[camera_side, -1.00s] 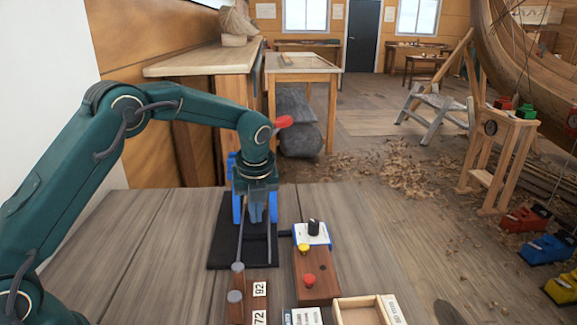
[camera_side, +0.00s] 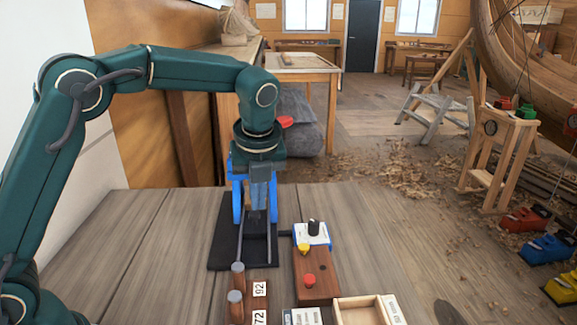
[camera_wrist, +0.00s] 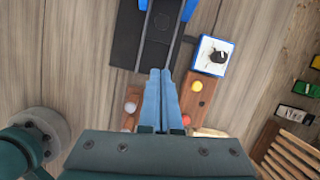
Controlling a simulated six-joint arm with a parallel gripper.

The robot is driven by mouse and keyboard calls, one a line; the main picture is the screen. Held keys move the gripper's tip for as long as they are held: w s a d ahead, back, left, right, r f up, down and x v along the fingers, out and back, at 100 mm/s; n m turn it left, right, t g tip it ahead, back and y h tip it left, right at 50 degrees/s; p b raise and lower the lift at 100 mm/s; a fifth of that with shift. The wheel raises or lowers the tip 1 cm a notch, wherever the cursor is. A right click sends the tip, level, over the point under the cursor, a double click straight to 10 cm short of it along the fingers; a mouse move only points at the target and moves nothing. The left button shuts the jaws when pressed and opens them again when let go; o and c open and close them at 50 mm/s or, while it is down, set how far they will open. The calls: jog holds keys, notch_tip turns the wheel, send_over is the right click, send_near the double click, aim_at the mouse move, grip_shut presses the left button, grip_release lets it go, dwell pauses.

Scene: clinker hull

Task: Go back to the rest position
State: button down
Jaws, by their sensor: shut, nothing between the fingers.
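My gripper (camera_side: 259,203) is above the black mat (camera_side: 230,245) with the blue stand and two metal rails, on the grey plank table. Its two blue-grey fingers are together and nothing shows between them. In the wrist view my gripper (camera_wrist: 160,75) points toward the blue stand (camera_wrist: 188,8), and the closed fingers cover part of the rails. In the side view the blue stand (camera_side: 237,195) is partly hidden behind my gripper.
Right of the mat is a wooden block (camera_side: 318,285) with a black knob, a yellow button and a red button. Nearer are pegs (camera_side: 236,297) with number labels and an open wooden tray (camera_side: 360,312). The table's left part is clear.

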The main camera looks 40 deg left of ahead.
jog(key=s+r+n+t+h, duration=0.1)
jog(key=s+r+n+t, duration=0.1)
jog(key=s+r+n, duration=0.7)
jog(key=s+d+f+n+t+h, duration=0.1)
jog(key=s+d+f+n+h, duration=0.1)
jog(key=s+f+n, duration=0.4)
jog(key=s+n, duration=0.4)
jog(key=n, duration=0.6)
jog(key=shift+s+f, duration=0.15)
jog(key=shift+s, duration=0.2)
